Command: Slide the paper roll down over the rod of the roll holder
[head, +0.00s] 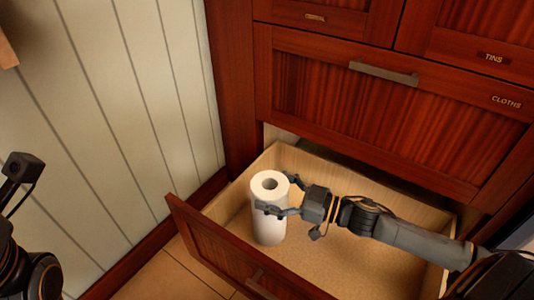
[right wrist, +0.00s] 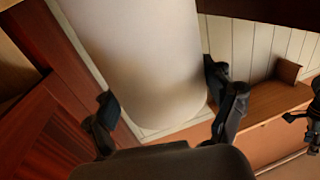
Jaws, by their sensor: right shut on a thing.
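The white paper roll (head: 268,222) is upright in the head view, inside the outline of the open drawer near its left front. It also fills the upper middle of the right wrist view (right wrist: 155,60). My right gripper (head: 279,196) comes from the right and is shut on the roll near its top, with one finger on each side. The roll's open core (head: 270,184) faces up. I cannot make out the holder or its rod; the roll may hide them. I cannot tell whether the roll's lower end touches the drawer floor. My left arm is partly visible at the left edge; its fingers are not clear.
The open drawer (head: 347,262) has pale wooden walls and a red-brown front (head: 212,250). Its floor right of the roll is bare. The closed cloths drawer (head: 385,110) overhangs behind. A white plank wall (head: 120,100) stands on the left.

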